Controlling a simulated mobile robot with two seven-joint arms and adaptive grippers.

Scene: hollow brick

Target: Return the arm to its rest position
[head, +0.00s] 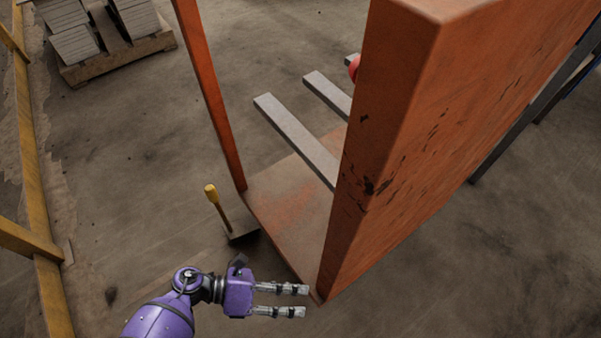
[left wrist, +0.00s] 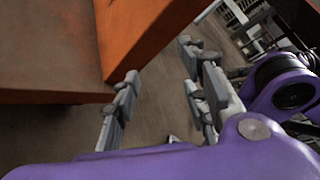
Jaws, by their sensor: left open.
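My left gripper (head: 305,300) is at the bottom of the head view, with its arm coming in from the lower left. Its fingers are parted and nothing shows between them. In the left wrist view the open fingers (left wrist: 160,105) show over bare floor, close beside an orange frame (left wrist: 140,30). In the head view the fingertips are close to the lower front corner of that orange frame (head: 400,130); I cannot tell whether they touch. My right gripper is not in view.
A yellow-handled tool (head: 215,205) stands beside the frame's base. Grey bars (head: 295,138) stick out from the frame, with a red round thing (head: 354,68) near them. A pallet of grey slabs (head: 118,52) is at the upper left. A yellow rail (head: 35,170) runs along the left. The lower right floor is clear.

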